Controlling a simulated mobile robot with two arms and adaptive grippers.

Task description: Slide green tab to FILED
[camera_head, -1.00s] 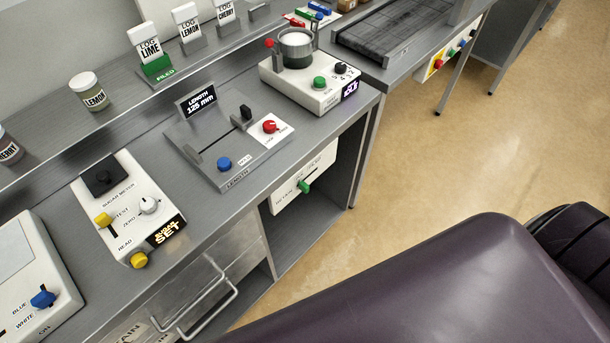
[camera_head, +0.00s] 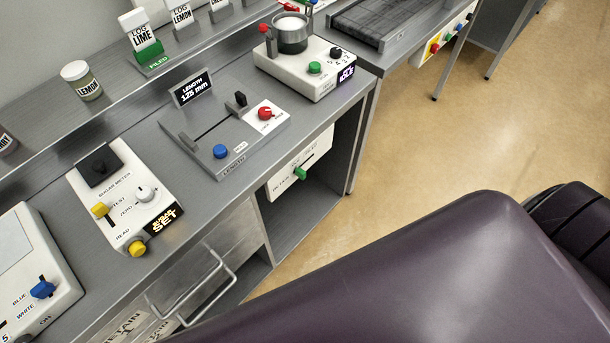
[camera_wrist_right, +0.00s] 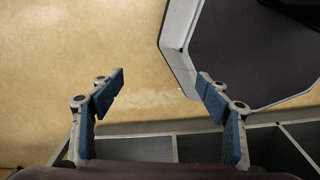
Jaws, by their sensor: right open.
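A white card reading LOG LIME (camera_head: 140,33) stands on the back ledge, upper left in the head view. A green tab (camera_head: 148,53) covers the lower front of this card. The word FILED (camera_head: 158,64) shows in white on the green just below it. My right gripper (camera_wrist_right: 160,80) is open and empty in the right wrist view, over tan floor, with its blue-padded fingers wide apart. It does not show in the head view, and the green tab does not show in the wrist view. My left gripper is not in view.
LOG LEMON card (camera_head: 182,16) stands right of LOG LIME in a grey holder. A LEMON jar (camera_head: 83,83) stands left of it. On the counter in front are a sugar meter (camera_head: 122,195), length slider (camera_head: 225,130) and cup device (camera_head: 310,68). Another green knob (camera_head: 300,173) is below the counter.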

